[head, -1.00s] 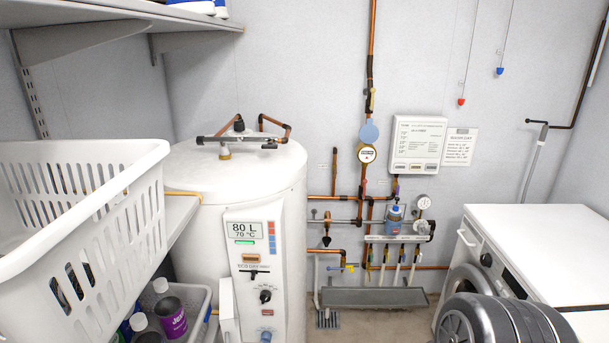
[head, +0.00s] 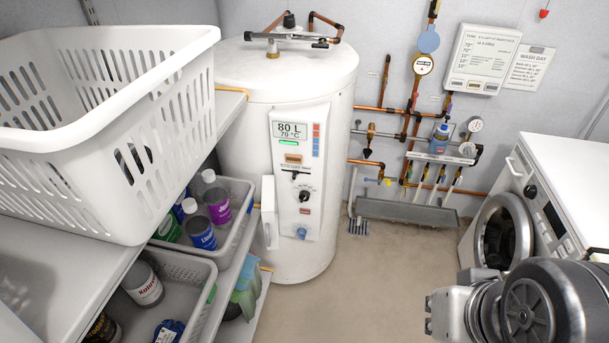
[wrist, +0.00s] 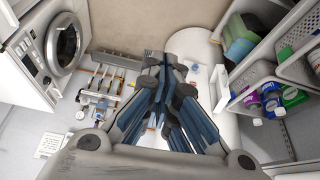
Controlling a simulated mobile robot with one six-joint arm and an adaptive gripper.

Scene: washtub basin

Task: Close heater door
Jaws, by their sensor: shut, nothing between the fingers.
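The white water heater (head: 240,125) stands upright against the back wall, with a display and control panel (head: 300,165) on its front. The heater door (head: 270,212) is a narrow white panel at the panel's lower left, standing open and swung outward. The heater also shows in the wrist view (wrist: 198,45), largely behind my gripper (wrist: 175,90). My gripper is shut and empty, its dark and blue fingers together. In the head view only my arm shows at the lower right, well apart from the door; I cannot make out the fingertips there.
A white laundry basket (head: 100,190) sits on the shelf at left. Grey bins (head: 235,235) with bottles stand below, close to the door's left. A washing machine (head: 570,180) is at right. Pipes and a grey trough (head: 405,213) line the back wall. The floor (head: 370,285) between is clear.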

